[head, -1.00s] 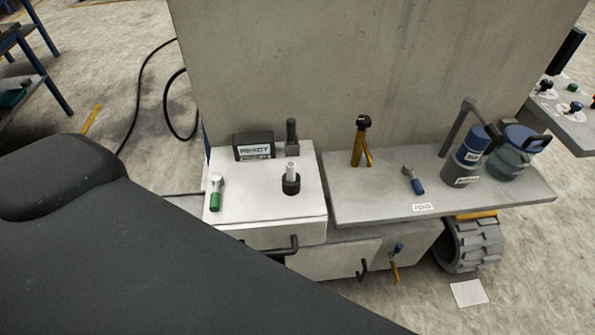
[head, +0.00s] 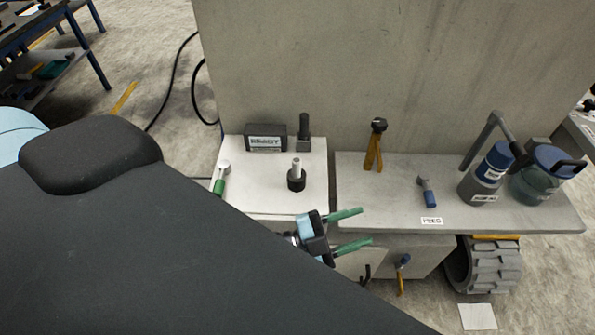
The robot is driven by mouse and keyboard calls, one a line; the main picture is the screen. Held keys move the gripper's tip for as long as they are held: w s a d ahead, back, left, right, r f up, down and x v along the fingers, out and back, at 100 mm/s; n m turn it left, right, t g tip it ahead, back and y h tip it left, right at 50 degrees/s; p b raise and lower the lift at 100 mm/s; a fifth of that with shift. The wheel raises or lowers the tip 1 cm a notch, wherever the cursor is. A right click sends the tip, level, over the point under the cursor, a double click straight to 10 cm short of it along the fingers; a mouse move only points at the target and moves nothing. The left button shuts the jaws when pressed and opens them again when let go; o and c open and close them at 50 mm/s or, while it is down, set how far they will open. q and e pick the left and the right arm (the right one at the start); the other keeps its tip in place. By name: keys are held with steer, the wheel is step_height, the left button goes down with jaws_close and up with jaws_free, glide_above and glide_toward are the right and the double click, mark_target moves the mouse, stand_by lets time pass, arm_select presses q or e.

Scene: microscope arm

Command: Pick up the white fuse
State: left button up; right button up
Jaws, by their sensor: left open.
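The white fuse (head: 296,168) looks like a pale upright cylinder standing in a round black holder (head: 296,182) on the white cabinet top. My left gripper (head: 364,227) has green fingers, spread apart and empty. In the picture it is below and right of the fuse, by the front edge of the cabinet, with its fingers pointing right. It does not touch the fuse. My right gripper is not in view.
A dark box with a label (head: 265,138) and a black upright post (head: 304,133) stand behind the fuse. A green-handled tool (head: 221,178) lies left of it. The grey shelf (head: 385,205) on the right holds an orange tripod (head: 374,148), a blue-handled tool (head: 427,192) and containers (head: 488,172).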

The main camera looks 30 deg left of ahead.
arm_select(q)
step_height(320, 180, up, 3)
steer(key=d+m+g+h, duration=0.3)
steer(key=m+g+h, duration=0.1)
steer(key=m, duration=0.2)
step_height(320, 180, up, 3)
steer(key=m+g+y+b, duration=0.1)
steer(key=m+g+y, duration=1)
steer(key=m+y, duration=0.6)
glide_above(296, 160)
steer(key=shift+s+a+f+n+y, duration=0.1)
steer(key=shift+s+f+n+y, duration=0.05)
steer(key=shift+s+n+y, duration=0.2)
steer(key=shift+w+f, duration=0.2)
steer(key=shift+f, duration=1.8)
steer(key=shift+w+f, duration=0.15)
steer(key=shift+f, duration=1.8)
